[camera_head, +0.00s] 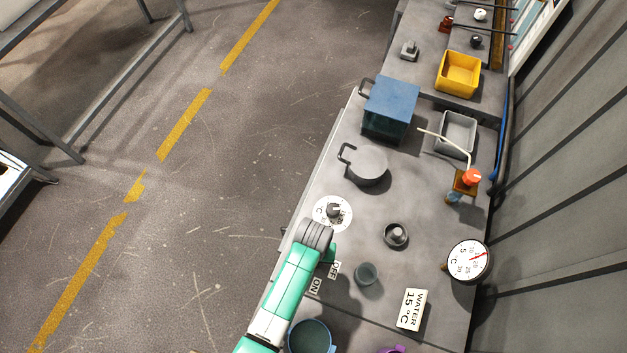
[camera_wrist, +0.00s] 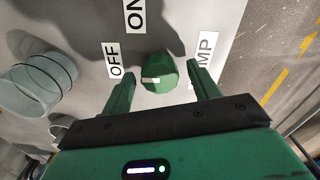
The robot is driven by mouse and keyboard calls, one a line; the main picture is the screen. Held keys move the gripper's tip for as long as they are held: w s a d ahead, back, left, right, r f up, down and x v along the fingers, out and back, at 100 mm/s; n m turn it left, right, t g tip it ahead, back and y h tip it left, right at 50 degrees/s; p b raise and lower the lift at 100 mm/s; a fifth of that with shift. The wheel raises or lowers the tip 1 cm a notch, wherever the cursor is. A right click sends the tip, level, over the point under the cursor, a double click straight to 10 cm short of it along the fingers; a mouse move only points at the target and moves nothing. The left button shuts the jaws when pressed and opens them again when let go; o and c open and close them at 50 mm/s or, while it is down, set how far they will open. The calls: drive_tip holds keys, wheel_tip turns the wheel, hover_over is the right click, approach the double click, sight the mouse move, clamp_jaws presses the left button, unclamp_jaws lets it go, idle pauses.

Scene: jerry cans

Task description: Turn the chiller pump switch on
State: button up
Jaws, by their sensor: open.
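The pump switch is a green round knob (camera_wrist: 160,73) with a short white mark, in the wrist view. The mark lies roughly sideways, its end on the side of the OFF label (camera_wrist: 115,60). The ON label (camera_wrist: 135,15) is above. A third label (camera_wrist: 204,50), partly hidden by a finger, shows "UMP". My gripper (camera_wrist: 159,70) is open, one finger on each side of the knob, with gaps visible; contact cannot be told. In the head view my arm hides the knob; the OFF label (camera_head: 334,270) and ON label (camera_head: 316,286) show beside my wrist.
A glass cup (camera_head: 366,274), a "WATER 15°C" sign (camera_head: 410,309) and a dial gauge (camera_head: 468,261) are right of my arm. The floor at left is open.

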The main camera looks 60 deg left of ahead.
drive_tip(key=shift+f, duration=0.15)
drive_tip(key=c, duration=1)
drive_tip(key=shift+o, duration=0.2)
drive_tip(key=shift+m, duration=0.3)
drive_tip(key=shift+m+p, duration=0.7)
drive_tip(key=shift+m, duration=0.2)
drive_tip(key=m+p, duration=0.1)
drive_tip(key=m, duration=0.2)
drive_tip(key=shift+w+m, duration=0.1)
drive_tip(key=shift+m, duration=0.2)
drive_tip(key=m+p, duration=0.1)
drive_tip(key=m, duration=0.4)
drive_tip(key=shift+m, duration=0.6)
